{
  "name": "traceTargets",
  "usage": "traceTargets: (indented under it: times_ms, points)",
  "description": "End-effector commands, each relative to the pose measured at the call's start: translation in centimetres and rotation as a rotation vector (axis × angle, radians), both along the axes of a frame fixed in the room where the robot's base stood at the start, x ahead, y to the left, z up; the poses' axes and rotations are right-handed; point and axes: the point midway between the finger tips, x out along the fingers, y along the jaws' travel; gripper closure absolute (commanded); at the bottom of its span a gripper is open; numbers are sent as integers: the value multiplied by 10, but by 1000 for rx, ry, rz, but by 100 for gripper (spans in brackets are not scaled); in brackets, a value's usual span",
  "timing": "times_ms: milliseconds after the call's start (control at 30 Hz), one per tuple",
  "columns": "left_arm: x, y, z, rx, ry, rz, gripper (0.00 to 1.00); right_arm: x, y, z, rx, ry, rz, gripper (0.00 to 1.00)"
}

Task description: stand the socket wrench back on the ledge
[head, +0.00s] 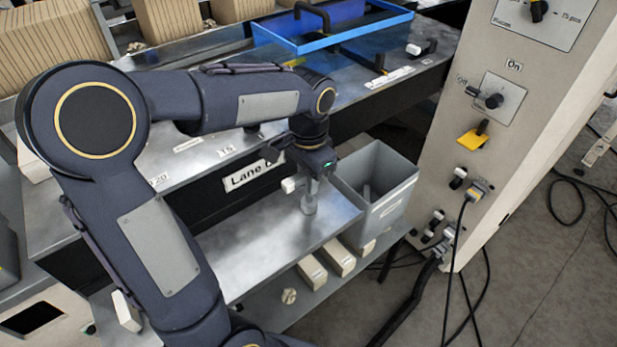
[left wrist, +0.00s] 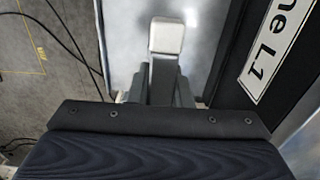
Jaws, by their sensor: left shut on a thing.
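My left gripper (head: 308,178) is shut on the socket wrench (head: 309,203), low over the grey metal ledge (head: 255,250) below the Lane sign. The wrench looks about upright, with its grey lower end near the ledge surface. I cannot tell whether it touches. A pale square-ended part of the wrench (left wrist: 166,37) shows in the left wrist view, just beyond the fingers. My right gripper is not in view.
A grey open bin (head: 385,205) stands at the right end of the ledge. Pale boxes (head: 312,271) lie on a lower shelf. A control cabinet (head: 520,110) with cables rises at right. A blue tray (head: 335,35) sits on the upper bench. The ledge's front left is clear.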

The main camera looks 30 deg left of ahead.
Motion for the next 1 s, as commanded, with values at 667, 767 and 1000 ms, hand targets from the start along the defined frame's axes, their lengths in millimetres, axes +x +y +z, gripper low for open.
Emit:
traceTargets:
  times_ms: [667, 767, 1000]
  points:
    - [1, 0, 12, -1, -4, 0, 60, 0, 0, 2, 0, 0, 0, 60]
    - [1, -1, 31, 0, -5, 0, 60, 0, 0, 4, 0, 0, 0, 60]
    - [1, -1, 83, -1, -4, 0, 60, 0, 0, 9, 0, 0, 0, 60]
